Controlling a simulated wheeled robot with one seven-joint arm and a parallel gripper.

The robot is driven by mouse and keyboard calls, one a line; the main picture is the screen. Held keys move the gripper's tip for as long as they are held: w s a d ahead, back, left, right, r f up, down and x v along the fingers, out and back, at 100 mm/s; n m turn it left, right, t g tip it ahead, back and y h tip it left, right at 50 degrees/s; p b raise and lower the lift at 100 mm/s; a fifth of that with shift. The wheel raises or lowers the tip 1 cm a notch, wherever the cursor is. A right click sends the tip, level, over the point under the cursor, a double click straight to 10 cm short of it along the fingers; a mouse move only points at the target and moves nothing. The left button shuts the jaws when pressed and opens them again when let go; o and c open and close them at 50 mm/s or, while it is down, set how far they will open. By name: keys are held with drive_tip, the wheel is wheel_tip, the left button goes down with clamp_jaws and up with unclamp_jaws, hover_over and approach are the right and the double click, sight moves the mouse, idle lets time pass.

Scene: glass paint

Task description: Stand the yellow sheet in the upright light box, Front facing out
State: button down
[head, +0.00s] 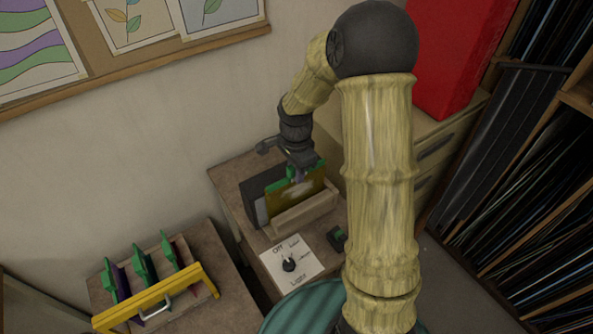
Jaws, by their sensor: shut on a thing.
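The yellow sheet (287,200), with green at its upper edge, stands roughly upright in the head view. It is between a dark upright panel (262,184) and a wooden front ledge (306,214), which look like the upright light box. My gripper (293,174) is above the sheet and shut on its green top part. My gripper partly hides the top, and the ledge hides the bottom edge. I cannot tell whether the sheet rests on the bottom or which face is out.
A card with a black knob (289,264) lies in front of the light box, beside a small dark block (337,238). At lower left, a rack with a yellow bar (160,298) holds several green-handled sheets. A red box (455,55) stands at upper right, near shelves of sheets (520,140).

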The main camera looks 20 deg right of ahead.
drive_tip(key=shift+w+a+f, duration=0.1)
idle(0.5)
drive_tip(key=c, duration=1.5)
unclamp_jaws()
drive_tip(key=o, duration=0.3)
drive_tip(key=shift+o, duration=0.3)
drive_tip(key=shift+f, duration=0.15)
drive_tip(key=shift+o, duration=0.9)
drive_tip(key=shift+s, duration=0.2)
drive_tip(key=shift+c, duration=0.3)
